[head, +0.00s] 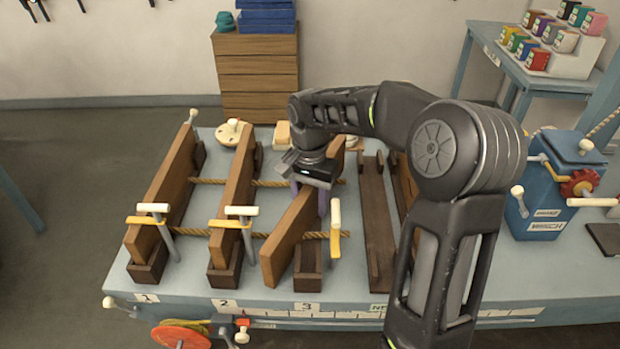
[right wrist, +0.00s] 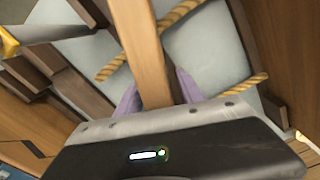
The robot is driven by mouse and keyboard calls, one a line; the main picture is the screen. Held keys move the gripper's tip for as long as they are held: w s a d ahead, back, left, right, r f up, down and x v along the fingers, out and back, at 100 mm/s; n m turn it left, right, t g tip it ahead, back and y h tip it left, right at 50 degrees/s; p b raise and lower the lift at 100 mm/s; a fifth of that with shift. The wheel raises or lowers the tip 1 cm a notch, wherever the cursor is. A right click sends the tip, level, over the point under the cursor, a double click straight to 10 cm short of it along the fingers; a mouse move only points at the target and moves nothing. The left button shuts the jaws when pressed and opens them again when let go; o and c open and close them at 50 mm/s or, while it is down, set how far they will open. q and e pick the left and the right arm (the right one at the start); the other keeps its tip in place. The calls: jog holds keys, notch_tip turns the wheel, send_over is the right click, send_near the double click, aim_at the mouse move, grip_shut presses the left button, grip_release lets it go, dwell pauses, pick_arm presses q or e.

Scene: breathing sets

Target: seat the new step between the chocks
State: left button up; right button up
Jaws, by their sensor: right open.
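A light brown step (head: 290,238) stands on edge at place 3, slanting. Its front end is left of the dark front chock (head: 308,268), apart from its slot. Its far part is hidden by my right gripper (head: 309,197). The gripper is open, with purple fingers either side of the step; the step also shows between them in the right wrist view (right wrist: 147,60). The rear chock at place 3 is hidden. My left gripper is not in view.
Steps stand in chocks at place 1 (head: 165,190) and place 2 (head: 234,190). Ropes (head: 262,183) cross between the steps. A yellow-ended clamp (head: 335,228) is close right of the slanted step. A blue box (head: 550,190) stands at right.

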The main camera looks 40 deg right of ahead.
notch_tip(320, 180, up, 10)
jog(key=shift+r+b, duration=0.25)
jog(key=shift+b, duration=0.05)
jog(key=shift+w, duration=0.1)
dwell(0.7)
